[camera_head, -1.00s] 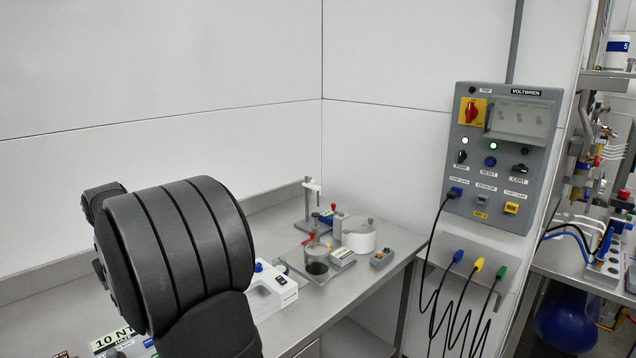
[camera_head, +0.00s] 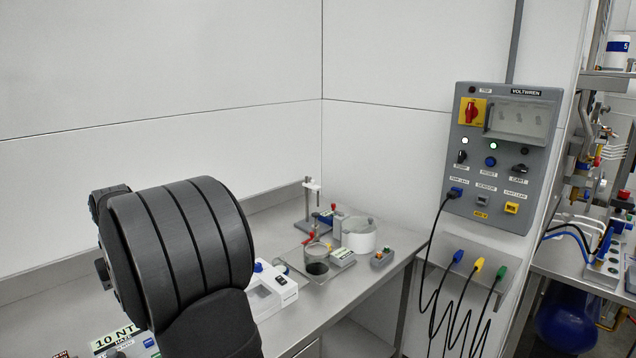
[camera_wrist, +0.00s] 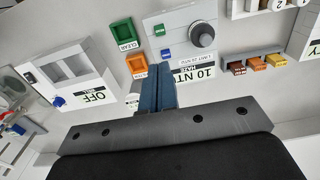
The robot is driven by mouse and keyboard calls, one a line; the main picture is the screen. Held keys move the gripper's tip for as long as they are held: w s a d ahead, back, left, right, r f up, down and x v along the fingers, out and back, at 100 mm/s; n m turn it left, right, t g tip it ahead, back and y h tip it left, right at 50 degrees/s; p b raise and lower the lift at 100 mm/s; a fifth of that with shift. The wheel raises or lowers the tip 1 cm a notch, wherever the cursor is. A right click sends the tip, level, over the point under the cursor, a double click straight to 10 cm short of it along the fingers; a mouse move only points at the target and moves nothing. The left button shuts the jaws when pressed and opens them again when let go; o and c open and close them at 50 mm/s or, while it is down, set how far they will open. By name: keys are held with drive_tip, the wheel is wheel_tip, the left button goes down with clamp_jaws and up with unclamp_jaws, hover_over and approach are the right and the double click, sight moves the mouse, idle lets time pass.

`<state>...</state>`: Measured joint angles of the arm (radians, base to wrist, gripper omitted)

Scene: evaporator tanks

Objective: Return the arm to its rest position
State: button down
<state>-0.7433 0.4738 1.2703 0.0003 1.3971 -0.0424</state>
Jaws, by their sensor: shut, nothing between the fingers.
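My gripper (camera_wrist: 152,88) shows in the wrist view, its blue-grey fingers pressed together and empty. It hangs above the bench beside a white turbidity-type box labelled "10 NT" (camera_wrist: 190,45) with a black knob. In the head view my black arm joint fills the lower left and hides the gripper.
A steel bench (camera_head: 290,225) runs along the wall with a stand (camera_head: 308,205), a glass beaker (camera_head: 316,262) and a white round pot (camera_head: 358,236). A grey control panel (camera_head: 503,155) hangs at right with cables below. Green (camera_wrist: 122,33) and orange (camera_wrist: 125,64) trays lie near the fingers.

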drive_tip(key=shift+s+a+f+n, duration=0.15)
drive_tip(key=shift+a+n, duration=0.15)
drive_tip(key=shift+a, duration=0.3)
drive_tip(key=shift+s+a+f+n, duration=0.15)
drive_tip(key=shift+a+n, duration=0.15)
drive_tip(key=shift+a, duration=0.25)
drive_tip(key=shift+s+a+f+n, duration=0.15)
drive_tip(key=shift+a+n, duration=0.15)
drive_tip(key=shift+a, duration=0.3)
idle(0.5)
